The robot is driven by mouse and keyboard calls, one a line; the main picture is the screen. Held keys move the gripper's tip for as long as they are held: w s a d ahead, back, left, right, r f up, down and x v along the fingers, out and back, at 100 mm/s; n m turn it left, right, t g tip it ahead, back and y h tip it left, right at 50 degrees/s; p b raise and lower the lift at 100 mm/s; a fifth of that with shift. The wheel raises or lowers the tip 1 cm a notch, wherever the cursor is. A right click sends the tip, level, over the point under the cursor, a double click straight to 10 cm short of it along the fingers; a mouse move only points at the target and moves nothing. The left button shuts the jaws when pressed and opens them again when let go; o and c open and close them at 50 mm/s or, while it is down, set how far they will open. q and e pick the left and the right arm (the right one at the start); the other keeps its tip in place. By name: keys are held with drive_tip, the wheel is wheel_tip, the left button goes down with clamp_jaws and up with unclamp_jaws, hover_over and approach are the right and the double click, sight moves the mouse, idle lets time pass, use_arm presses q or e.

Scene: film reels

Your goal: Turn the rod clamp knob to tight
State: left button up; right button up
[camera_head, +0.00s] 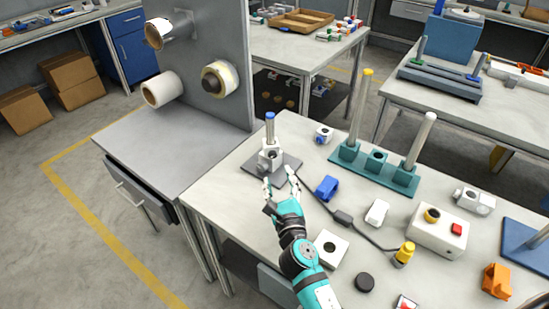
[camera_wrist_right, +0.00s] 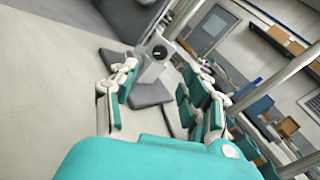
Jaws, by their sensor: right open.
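The rod clamp (camera_head: 270,156) is a light grey block on a short upright rod with a blue cap (camera_head: 270,117). The rod stands on a dark square base plate (camera_head: 290,164) on the pale table. In the right wrist view the clamp (camera_wrist_right: 150,68) shows ahead between my fingers, with a dark round spot on its face (camera_wrist_right: 159,51) that may be the knob or its bore. My right gripper (camera_head: 279,176) is open and empty, just in front of the clamp and apart from it as far as I can tell. The knob's setting cannot be read. My left gripper is out of view.
A blue clamp piece (camera_head: 327,187) and a dark cable lie right of my right gripper. A teal stand with rods (camera_head: 400,178) is further back right. A white square block (camera_head: 330,247) lies near my right forearm. A grey panel (camera_head: 205,60) rises behind left.

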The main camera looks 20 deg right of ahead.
sight(273, 156)
drive_tip(key=w, duration=0.6)
drive_tip(key=shift+w+d, duration=0.2)
drive_tip(key=shift+d, duration=0.2)
drive_tip(key=shift+w, duration=0.65)
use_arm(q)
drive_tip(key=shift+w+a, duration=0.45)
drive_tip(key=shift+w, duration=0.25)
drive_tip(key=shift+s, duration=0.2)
use_arm(e)
drive_tip(key=shift+c, duration=0.3)
clamp_jaws()
